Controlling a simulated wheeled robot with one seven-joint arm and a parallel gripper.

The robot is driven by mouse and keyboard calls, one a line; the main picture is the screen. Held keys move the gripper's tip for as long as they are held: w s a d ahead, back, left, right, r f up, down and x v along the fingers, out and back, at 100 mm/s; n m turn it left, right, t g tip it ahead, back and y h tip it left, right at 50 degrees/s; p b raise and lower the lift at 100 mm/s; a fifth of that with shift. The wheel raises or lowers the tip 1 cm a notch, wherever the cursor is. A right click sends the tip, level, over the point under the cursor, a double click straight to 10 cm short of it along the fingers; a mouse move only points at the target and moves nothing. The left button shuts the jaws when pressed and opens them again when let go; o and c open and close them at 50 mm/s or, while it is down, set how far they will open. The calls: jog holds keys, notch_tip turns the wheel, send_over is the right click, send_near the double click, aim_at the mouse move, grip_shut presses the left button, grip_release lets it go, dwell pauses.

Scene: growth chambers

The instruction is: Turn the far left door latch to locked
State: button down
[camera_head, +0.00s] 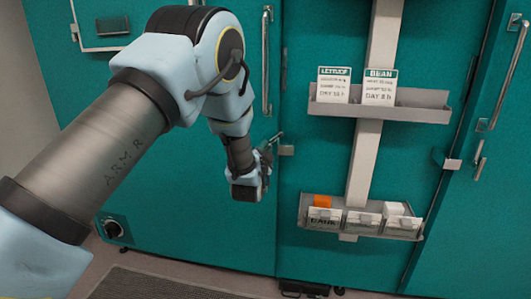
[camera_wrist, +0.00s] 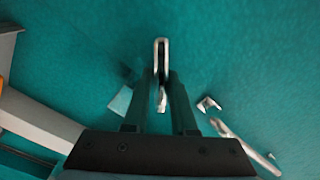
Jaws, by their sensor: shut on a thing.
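The left chamber's teal door (camera_head: 180,190) is shut flush in the head view. Its metal latch lever (camera_head: 275,138) shows as a short slanted piece above my gripper (camera_head: 262,170), beside a small catch plate (camera_head: 287,150). In the wrist view my gripper (camera_wrist: 161,78) has its dark fingers on either side of the silver latch lever (camera_wrist: 162,50), shut on it. The lever's upper end sticks out beyond the fingertips. My arm and fingers hide the rest of the latch in the head view.
A long bar handle (camera_head: 267,60) stands above the latch. To the right are a card shelf (camera_head: 425,113) and a lower tray (camera_head: 345,229) on a pale post (camera_head: 363,165). Another latch (camera_head: 479,158) is on the right door. A dark mat (camera_head: 150,287) lies on the floor.

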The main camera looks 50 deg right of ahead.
jog(key=shift+f+m+b, duration=0.25)
jog(key=shift+m+b, duration=0.45)
jog(key=shift+m, duration=0.55)
jog(key=shift+f+m+b, duration=0.25)
jog(key=shift+m+b, duration=0.45)
jog(key=shift+m, duration=0.55)
jog(key=shift+w+a+m+b, duration=0.1)
jog(key=shift+m+b, duration=0.35)
jog(key=shift+m, duration=0.75)
jog(key=c, duration=0.8)
grip_release()
jog(key=shift+o, duration=0.2)
jog(key=b+v, duration=0.1)
jog(key=v, duration=0.9)
jog(key=shift+s+a, duration=0.25)
jog(key=shift+s, duration=0.05)
